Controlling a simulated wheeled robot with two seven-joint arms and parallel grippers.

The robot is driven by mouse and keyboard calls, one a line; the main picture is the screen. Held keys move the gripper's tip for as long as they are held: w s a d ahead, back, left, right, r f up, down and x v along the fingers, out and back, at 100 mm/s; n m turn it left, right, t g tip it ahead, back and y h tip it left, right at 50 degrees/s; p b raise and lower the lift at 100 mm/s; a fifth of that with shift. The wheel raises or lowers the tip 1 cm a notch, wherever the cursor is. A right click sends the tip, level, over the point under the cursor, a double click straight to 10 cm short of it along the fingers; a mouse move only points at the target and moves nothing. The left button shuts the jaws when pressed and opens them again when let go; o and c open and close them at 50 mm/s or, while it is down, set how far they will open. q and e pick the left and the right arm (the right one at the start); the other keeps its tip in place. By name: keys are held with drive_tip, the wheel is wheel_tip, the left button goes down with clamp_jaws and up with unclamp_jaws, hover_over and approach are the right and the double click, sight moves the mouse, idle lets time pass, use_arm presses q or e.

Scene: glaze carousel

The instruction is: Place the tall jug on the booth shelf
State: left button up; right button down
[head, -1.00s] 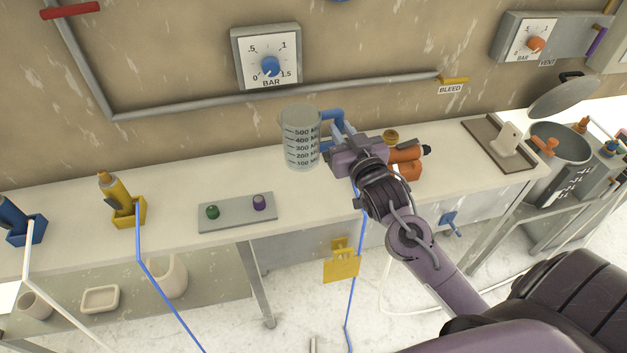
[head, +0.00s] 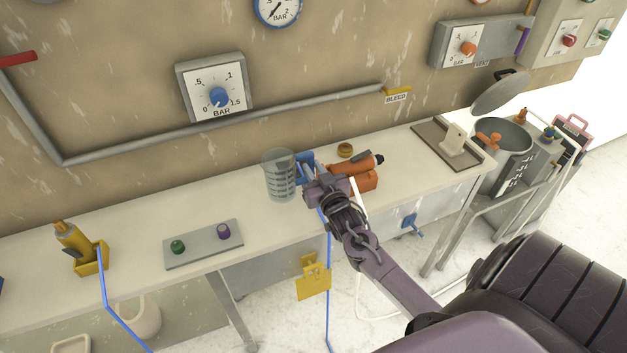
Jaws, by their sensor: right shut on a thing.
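The tall jug appears to be the clear grey measuring jug (head: 279,177) with dark scale marks and a blue handle (head: 304,161). It is upright, over the middle of the white bench top. My right gripper (head: 309,176) is at the jug's right side, shut on the handle. The fingers partly cover the handle. I cannot tell whether the jug's base touches the bench. My left gripper is not in view. I cannot pick out a booth shelf for certain.
An orange tool (head: 362,162) lies just right of the gripper. A grey plate with green and purple knobs (head: 203,245) is left of the jug. A yellow bottle in a holder (head: 75,245) stands further left. A brown tray (head: 452,147) and a pot (head: 503,143) are at right.

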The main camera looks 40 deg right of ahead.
wheel_tip(320, 180, down, 4)
drive_tip(key=shift+f, duration=0.15)
idle(0.3)
drive_tip(key=shift+f, duration=0.2)
drive_tip(key=c, duration=1.6)
unclamp_jaws()
